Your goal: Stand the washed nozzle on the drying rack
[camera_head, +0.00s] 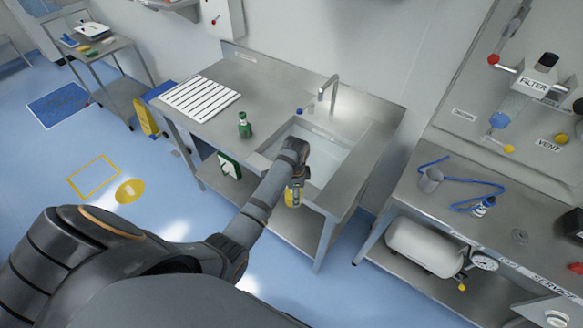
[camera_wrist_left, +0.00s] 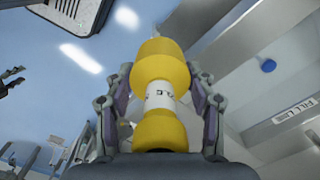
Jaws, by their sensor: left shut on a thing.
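My left gripper (camera_head: 296,184) is shut on the yellow nozzle (camera_head: 291,198) and holds it over the front edge of the sink (camera_head: 325,158). In the left wrist view the nozzle (camera_wrist_left: 160,65) has two yellow ends and a white, lettered middle between the fingers of the left gripper (camera_wrist_left: 160,96). The drying rack (camera_head: 200,97), a flat white slatted panel, lies on the steel counter left of the sink, and no nozzle shows on it. A dark forked part at the left edge of the wrist view may be my right gripper; its state is unclear.
A green bottle (camera_head: 244,126) stands on the counter between rack and sink. The tap (camera_head: 330,92) rises behind the basin. A steel bench (camera_head: 410,195) on the right bears a grey cup (camera_head: 430,180) and a blue hose (camera_head: 470,182). A yellow floor sign (camera_head: 145,117) stands left of the counter.

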